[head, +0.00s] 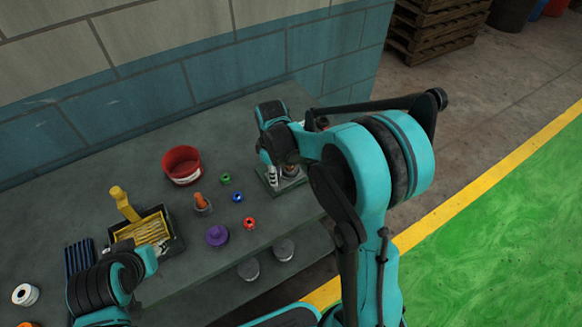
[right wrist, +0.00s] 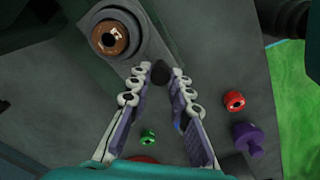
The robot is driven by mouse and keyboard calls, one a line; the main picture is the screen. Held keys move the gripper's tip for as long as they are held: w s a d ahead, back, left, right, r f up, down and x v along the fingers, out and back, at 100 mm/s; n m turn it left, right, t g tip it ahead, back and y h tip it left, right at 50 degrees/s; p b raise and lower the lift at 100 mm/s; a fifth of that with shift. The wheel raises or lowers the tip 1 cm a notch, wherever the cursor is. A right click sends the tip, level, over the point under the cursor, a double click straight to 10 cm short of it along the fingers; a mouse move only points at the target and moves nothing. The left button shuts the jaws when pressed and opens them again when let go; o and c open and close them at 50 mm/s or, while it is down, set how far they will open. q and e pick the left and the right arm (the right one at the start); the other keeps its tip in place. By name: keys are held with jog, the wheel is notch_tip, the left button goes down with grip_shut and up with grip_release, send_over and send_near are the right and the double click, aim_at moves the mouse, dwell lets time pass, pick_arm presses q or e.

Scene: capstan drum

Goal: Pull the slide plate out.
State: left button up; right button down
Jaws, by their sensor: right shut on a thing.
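The capstan device (head: 294,183) stands on a flat base at the right end of the bench, partly hidden by my right arm. In the right wrist view its copper-brown drum (right wrist: 110,38) sits at the upper left on a grey plate (right wrist: 150,46), which looks like the slide plate. My right gripper (right wrist: 161,76) is shut on a small dark knob (right wrist: 160,72) at the plate's near edge. In the head view the right gripper (head: 272,177) is at the device's left side. My left arm is at the lower left; its fingers are not clear.
A tray (head: 172,243) with a yellow-handled tool is farther left.

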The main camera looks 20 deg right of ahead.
jog(key=shift+s+a, duration=0.1)
jog(key=shift+a, duration=0.7)
jog(key=c, duration=1.5)
grip_release()
jog(key=shift+o, duration=0.7)
jog(key=shift+a, duration=0.15)
jog(key=shift+r, duration=0.25)
notch_tip(320, 180, up, 12)
jog(key=shift+f, duration=0.25)
